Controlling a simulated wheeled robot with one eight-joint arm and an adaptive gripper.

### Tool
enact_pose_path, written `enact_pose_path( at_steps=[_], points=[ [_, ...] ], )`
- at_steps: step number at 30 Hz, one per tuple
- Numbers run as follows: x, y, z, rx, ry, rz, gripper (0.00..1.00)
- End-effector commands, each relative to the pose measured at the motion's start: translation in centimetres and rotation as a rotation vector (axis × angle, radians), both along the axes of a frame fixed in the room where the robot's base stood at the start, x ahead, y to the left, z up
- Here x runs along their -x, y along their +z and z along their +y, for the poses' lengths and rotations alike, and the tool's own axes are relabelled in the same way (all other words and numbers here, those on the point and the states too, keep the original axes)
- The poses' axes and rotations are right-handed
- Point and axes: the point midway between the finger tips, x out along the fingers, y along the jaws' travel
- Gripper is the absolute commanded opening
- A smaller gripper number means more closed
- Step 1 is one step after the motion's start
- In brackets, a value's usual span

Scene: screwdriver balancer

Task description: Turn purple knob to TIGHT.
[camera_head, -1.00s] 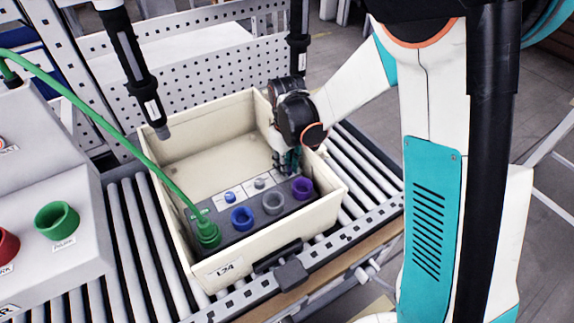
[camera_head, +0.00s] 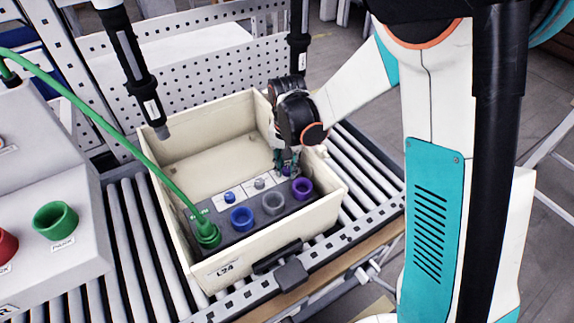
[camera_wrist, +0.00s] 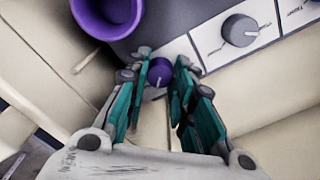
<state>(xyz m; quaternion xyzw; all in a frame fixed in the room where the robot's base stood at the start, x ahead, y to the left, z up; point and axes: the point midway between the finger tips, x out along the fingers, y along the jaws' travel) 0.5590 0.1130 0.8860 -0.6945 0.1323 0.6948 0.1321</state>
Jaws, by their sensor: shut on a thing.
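The purple knob (camera_wrist: 160,72) is a small round dial on the panel in the bin. In the wrist view it sits between the fingertips of my gripper (camera_wrist: 161,62), which is shut on it, one finger on each side. A pale pointer line shows on its face, but its TIGHT label cannot be read. In the head view my gripper (camera_head: 286,163) reaches down at the bin's right side and mostly hides the knob. A wider purple socket (camera_head: 302,188) stands in front of it; it also shows in the wrist view (camera_wrist: 128,12).
The grey knob (camera_head: 260,183) and blue knob (camera_head: 229,197) sit left of the gripper, with grey and blue sockets in front. The bin's right wall (camera_head: 330,178) is close to my gripper. A green cable (camera_head: 150,165) plugs in at the left.

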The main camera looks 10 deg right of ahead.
Motion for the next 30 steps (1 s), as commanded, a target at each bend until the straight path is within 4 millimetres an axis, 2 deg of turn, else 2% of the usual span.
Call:
enact_pose_path(
  at_steps=[12,30],
  points=[
    [-0.05,0.02,0.01,0.000,-0.245,-0.001,0.00],
    [-0.05,0.02,0.01,0.000,-0.304,-0.001,0.00]
  ],
)
